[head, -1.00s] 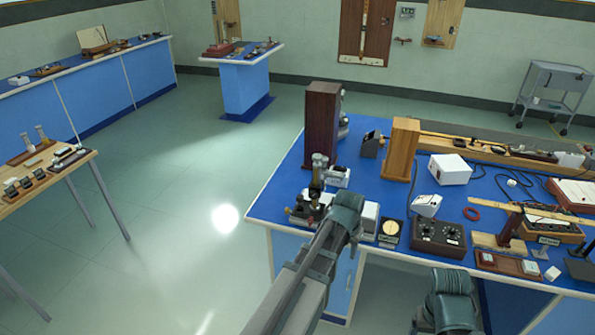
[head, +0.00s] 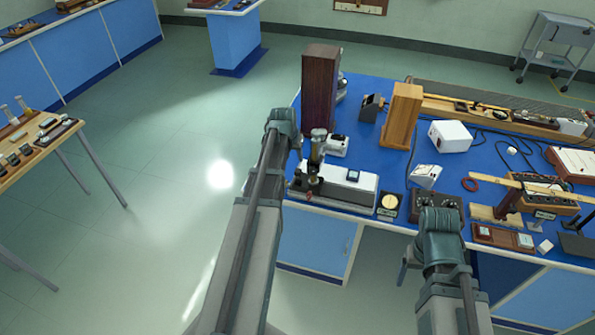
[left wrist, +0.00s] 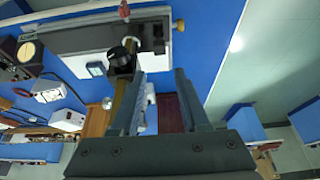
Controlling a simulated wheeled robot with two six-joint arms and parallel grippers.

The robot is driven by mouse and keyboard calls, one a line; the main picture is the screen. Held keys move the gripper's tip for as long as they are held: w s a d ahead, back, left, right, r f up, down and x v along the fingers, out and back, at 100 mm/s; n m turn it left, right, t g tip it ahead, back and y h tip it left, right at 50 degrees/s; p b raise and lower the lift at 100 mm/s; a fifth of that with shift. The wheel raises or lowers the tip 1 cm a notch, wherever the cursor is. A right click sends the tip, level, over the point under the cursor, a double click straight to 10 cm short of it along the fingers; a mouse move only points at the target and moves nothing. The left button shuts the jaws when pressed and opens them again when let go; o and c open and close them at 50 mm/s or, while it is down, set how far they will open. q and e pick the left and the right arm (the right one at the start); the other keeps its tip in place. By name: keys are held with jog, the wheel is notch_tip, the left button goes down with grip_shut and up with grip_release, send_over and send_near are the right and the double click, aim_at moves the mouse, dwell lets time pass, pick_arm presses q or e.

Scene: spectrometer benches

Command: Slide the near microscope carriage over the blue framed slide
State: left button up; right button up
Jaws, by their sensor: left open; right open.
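The near microscope carriage (head: 317,165), with a brass tube and dark foot, stands upright at the left end of a pale bench base (head: 335,184). The blue framed slide (head: 352,175) lies on that base to the right of the carriage, apart from it. My left gripper (head: 292,138) is beside and left of the microscope's upper part. In the left wrist view its two fingers (left wrist: 160,75) are apart, with the microscope tube and black knob (left wrist: 122,55) close by the left finger. My right gripper (head: 440,218) is at the front bench edge; its fingertips are hidden.
A tall dark wooden box (head: 320,85) stands behind the microscope, with a lighter wooden box (head: 402,115) to its right. A round dial (head: 389,202) and a black control box (head: 437,203) sit right of the base. Open floor lies left of the bench.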

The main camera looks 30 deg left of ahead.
aim_at(298, 170)
pick_arm(q)
jog(key=b+x, duration=1)
jog(key=x, duration=0.2)
jog(key=shift+w+f+b, duration=0.1)
jog(key=shift+b, duration=0.2)
grip_shut()
dwell(0.9)
